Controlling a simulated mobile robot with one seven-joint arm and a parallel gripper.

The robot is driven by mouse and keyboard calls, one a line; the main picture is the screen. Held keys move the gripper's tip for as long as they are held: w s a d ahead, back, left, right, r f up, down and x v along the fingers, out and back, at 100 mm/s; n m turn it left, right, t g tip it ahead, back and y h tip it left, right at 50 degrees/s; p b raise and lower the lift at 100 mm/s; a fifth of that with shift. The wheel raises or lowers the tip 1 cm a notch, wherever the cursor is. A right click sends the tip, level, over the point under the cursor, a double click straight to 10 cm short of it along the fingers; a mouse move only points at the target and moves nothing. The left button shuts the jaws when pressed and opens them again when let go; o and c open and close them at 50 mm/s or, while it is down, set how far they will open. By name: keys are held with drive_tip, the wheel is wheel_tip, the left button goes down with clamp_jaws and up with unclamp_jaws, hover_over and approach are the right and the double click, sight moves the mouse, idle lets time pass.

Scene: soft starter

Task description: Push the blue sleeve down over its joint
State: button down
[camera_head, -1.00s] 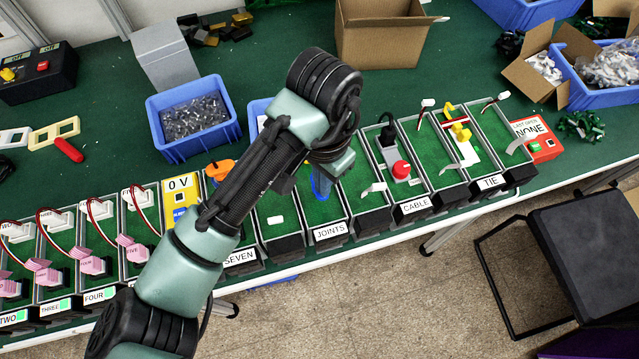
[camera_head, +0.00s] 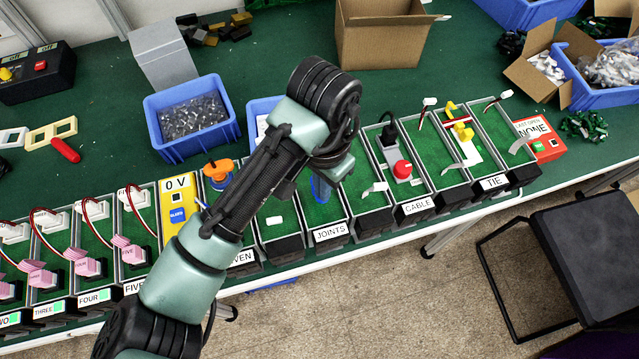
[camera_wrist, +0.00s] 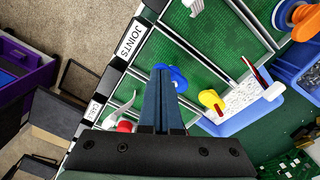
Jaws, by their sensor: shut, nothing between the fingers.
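The blue sleeve (camera_wrist: 181,78) shows in the wrist view as a bright blue round shape in the green-floored JOINTS tray. My gripper (camera_wrist: 163,72) is shut and empty, its fingertips over the sleeve and hiding its left part. I cannot tell whether the tips touch it. The joint under the sleeve is hidden. In the head view my wrist hangs over the JOINTS tray (camera_head: 333,217) and hides most of the gripper, with a blue patch showing below it.
An orange-topped part (camera_head: 219,170) stands to the left. Behind are a blue bin of clear parts (camera_head: 195,115) and a cardboard box (camera_head: 385,35). Tray walls stand close on both sides.

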drive_tip(key=shift+f+b, duration=0.65)
drive_tip(key=shift+f, duration=0.35)
drive_tip(key=shift+r, duration=0.1)
wheel_tip(320, 180, up, 9)
drive_tip(key=p, duration=0.8)
idle(0.5)
